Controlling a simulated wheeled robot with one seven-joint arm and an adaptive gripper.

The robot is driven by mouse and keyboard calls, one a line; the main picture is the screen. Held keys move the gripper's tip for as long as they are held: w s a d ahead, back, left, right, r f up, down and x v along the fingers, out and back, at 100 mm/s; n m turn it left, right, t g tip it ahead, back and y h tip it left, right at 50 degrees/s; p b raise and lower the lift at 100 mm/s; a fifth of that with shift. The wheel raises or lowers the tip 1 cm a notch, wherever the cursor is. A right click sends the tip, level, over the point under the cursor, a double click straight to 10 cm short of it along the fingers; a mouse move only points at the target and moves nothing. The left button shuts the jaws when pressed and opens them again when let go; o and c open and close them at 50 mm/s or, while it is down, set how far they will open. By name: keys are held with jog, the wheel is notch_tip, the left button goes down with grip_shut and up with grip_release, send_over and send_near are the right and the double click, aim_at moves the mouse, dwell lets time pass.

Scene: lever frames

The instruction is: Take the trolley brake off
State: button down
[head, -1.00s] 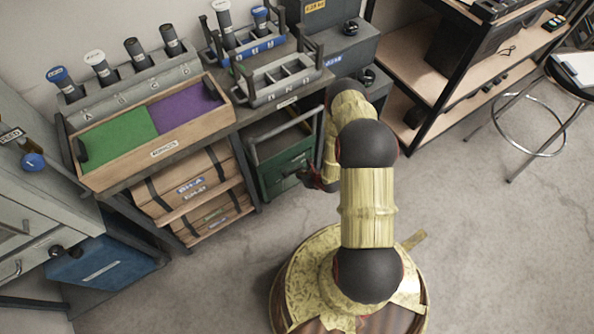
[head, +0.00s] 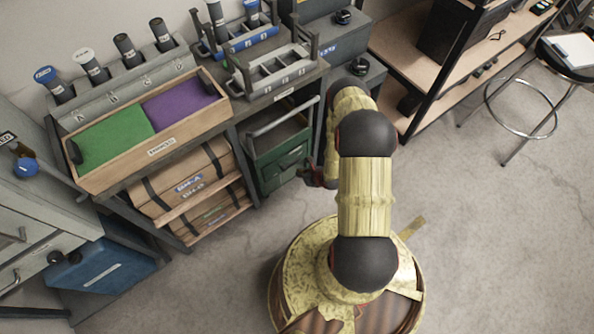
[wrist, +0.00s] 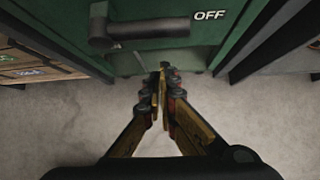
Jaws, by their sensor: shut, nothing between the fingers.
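The green trolley (head: 278,165) stands under the bench, in a bay between dark frame legs, with a grey push bar at its top. In the wrist view its green front (wrist: 150,62) fills the upper middle. A dark brake lever (wrist: 150,29) lies nearly level across that front, with a thicker upright part at its left end. A white OFF label (wrist: 209,15) is just right of the lever's right end. My gripper (wrist: 163,68) is shut and empty, below the lever in the picture and apart from it. In the head view my gripper (head: 316,178) is partly hidden by my arm.
Wooden cases (head: 185,190) fill the shelf left of the trolley. A blue box (head: 100,272) lies further left. A wooden tray (head: 160,150) and bottle racks stand on the bench above. A stool (head: 525,105) stands at the right. The grey floor (head: 490,250) is clear.

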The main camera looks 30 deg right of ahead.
jog(key=a+p+v, duration=0.1)
jog(key=p+v, duration=0.2)
jog(key=v, duration=0.6)
jog(key=shift+d, duration=0.2)
jog(key=shift+a, duration=0.1)
